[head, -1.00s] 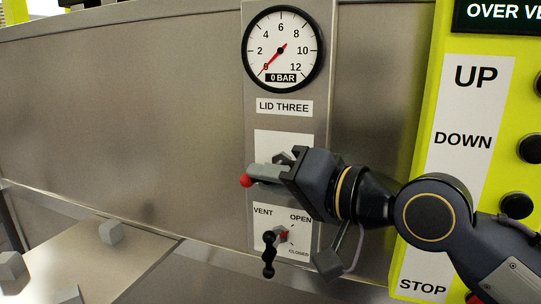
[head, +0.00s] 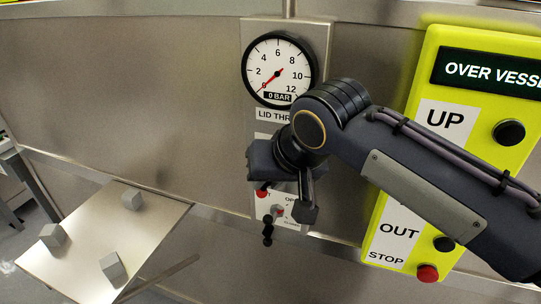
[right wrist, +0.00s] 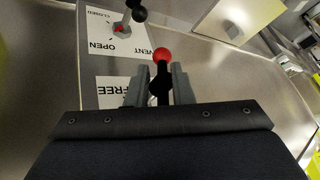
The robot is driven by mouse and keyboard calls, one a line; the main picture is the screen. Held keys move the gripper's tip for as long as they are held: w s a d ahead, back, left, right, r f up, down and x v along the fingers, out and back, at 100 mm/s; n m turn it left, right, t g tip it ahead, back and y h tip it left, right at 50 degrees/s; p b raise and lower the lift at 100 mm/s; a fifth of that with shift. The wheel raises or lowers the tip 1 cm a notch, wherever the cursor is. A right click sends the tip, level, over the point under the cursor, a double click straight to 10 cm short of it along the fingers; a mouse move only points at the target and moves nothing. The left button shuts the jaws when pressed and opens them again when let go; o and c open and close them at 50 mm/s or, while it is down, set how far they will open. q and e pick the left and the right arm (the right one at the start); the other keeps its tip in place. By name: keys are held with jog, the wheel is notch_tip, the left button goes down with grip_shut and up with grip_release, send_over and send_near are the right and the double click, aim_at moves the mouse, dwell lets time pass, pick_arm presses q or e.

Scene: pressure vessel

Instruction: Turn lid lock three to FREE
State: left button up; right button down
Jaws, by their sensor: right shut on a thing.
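In the head view the red ball (head: 262,193) shows just below my right gripper (head: 263,184), so the lever points down. The word FREE (right wrist: 112,92) shows on the lock plate in the right wrist view, beside the fingers. The lever's pivot is hidden by my gripper. My left gripper is out of view.
The vent valve handle (head: 267,230) hangs below the lock, close to the red ball. A yellow control box (head: 470,190) with buttons stands at right, near my right arm. A plate (head: 150,230) with several grey blocks lies at lower left.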

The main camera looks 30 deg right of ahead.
jog(key=p, duration=0.1)
jog(key=r+g+h+p, duration=0.1)
jog(key=p, duration=0.1)
jog(key=shift+w+a+g+h, duration=0.1)
jog(key=shift+w+g+h, duration=0.1)
jog(key=shift+g+h, duration=0.1)
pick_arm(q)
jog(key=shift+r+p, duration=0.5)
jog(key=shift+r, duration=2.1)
pick_arm(e)
jog(key=shift+f+g, duration=0.1)
jog(key=shift+g, duration=0.3)
jog(key=shift+n, duration=0.3)
jog(key=c, duration=1.5)
grip_release()
jog(key=shift+o, duration=0.2)
jog(key=shift+w+a+f+h, duration=0.1)
jog(key=shift+h, duration=0.2)
jog(key=shift+f, duration=0.1)
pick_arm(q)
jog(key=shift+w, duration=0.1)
